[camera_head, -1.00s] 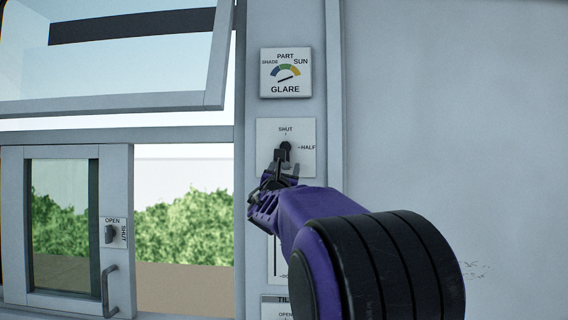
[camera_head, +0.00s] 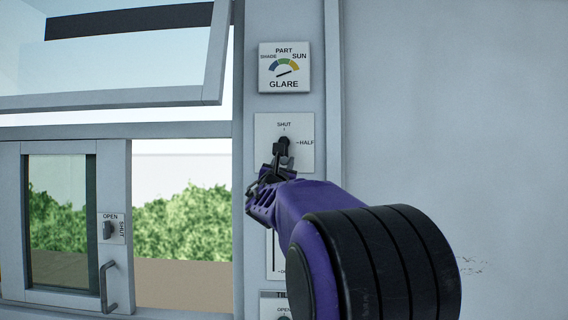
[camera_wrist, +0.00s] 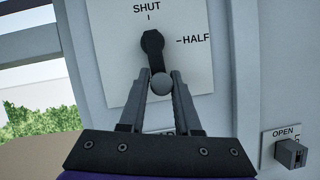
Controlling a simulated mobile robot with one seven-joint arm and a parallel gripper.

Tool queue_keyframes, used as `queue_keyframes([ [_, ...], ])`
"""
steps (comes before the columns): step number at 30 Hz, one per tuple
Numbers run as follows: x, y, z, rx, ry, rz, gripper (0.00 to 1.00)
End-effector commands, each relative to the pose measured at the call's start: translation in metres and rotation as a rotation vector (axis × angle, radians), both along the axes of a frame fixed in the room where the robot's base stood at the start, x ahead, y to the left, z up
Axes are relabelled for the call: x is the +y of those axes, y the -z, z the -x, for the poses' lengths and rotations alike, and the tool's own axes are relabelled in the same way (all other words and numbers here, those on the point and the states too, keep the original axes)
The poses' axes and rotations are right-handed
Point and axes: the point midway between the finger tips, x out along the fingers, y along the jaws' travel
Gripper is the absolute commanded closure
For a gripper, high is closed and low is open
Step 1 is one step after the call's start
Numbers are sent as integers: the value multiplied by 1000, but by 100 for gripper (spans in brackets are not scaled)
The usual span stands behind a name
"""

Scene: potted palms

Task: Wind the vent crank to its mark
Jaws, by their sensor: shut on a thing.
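The vent crank (camera_head: 284,143) is a black arm on a white plate (camera_head: 304,160) marked SHUT at the top and HALF at the right. In the wrist view the crank (camera_wrist: 152,42) hangs down from its pivot, leaning slightly right, away from both printed marks. Its round grey knob (camera_wrist: 162,84) sits between the fingertips of my gripper (camera_wrist: 161,88), which is shut on it. In the head view my gripper (camera_head: 283,163) reaches the crank from below and partly hides its lower end. My purple wrist covers much of the panel below the plate.
A GLARE dial (camera_head: 284,68) is above the plate. A tilted glazed vent (camera_head: 130,60) stands at upper left, over a sliding window (camera_head: 62,220) with a handle (camera_head: 109,287) and an OPEN/SHUT knob (camera_head: 108,230).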

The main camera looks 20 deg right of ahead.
Motion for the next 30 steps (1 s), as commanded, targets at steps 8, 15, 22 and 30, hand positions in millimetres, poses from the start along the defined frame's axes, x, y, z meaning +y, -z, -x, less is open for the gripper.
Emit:
queue_keyframes([
  [8, 2, -1, 0, -20, 0, -43, 100],
  [15, 2, -1, -1, -20, 1, -42, 45],
  [22, 2, -1, -1, -19, 0, -41, 41],
  [30, 4, 4, -1, -19, 0, -41, 41],
])
